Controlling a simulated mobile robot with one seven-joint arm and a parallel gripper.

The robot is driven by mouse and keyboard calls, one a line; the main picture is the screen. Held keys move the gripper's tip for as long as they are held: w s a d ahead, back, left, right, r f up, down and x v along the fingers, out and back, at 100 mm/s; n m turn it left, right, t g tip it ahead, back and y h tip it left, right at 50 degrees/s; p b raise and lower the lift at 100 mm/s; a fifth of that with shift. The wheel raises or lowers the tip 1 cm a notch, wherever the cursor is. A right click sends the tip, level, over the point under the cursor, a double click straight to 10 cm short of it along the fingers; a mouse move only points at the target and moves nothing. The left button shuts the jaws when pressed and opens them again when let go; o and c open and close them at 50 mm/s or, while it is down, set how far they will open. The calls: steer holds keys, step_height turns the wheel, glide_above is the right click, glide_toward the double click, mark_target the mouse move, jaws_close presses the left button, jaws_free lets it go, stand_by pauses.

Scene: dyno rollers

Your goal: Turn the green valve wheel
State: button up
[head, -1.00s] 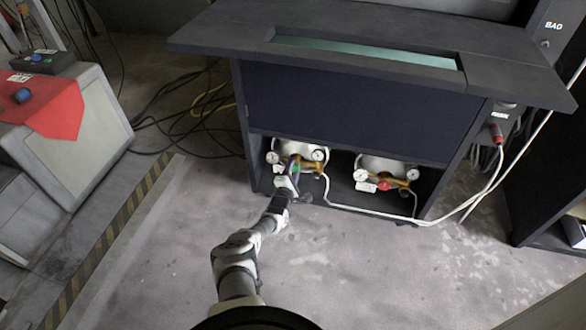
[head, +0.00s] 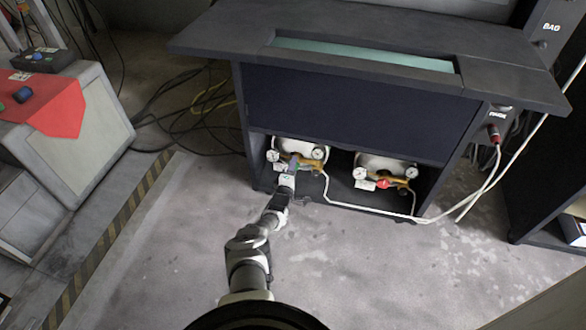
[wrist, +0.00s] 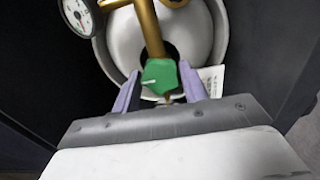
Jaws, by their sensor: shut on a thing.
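The green valve wheel (wrist: 160,76) is in the middle of the wrist view, below a brass regulator pipe (wrist: 149,30). My gripper (wrist: 159,72) has one purple finger on each side of the wheel and is shut on it. In the head view my gripper (head: 291,168) reaches into the left bay of the dark cabinet, at the brass fitting (head: 308,161) there. The wheel is hard to make out in the head view, with my gripper in front of it.
A second regulator with a red valve wheel (head: 383,183) sits in the right bay. Gauges (wrist: 78,14) flank the fittings. The cabinet's top (head: 390,50) overhangs the bays. A white hose (head: 370,210) runs along the front. The floor in front is mostly clear.

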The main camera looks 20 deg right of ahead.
steer(key=o, duration=1)
steer(key=shift+a, duration=0.1)
steer(key=p+v, duration=0.9)
steer(key=v, duration=0.4)
steer(key=shift+s+a, duration=0.2)
steer(key=shift+s, duration=0.15)
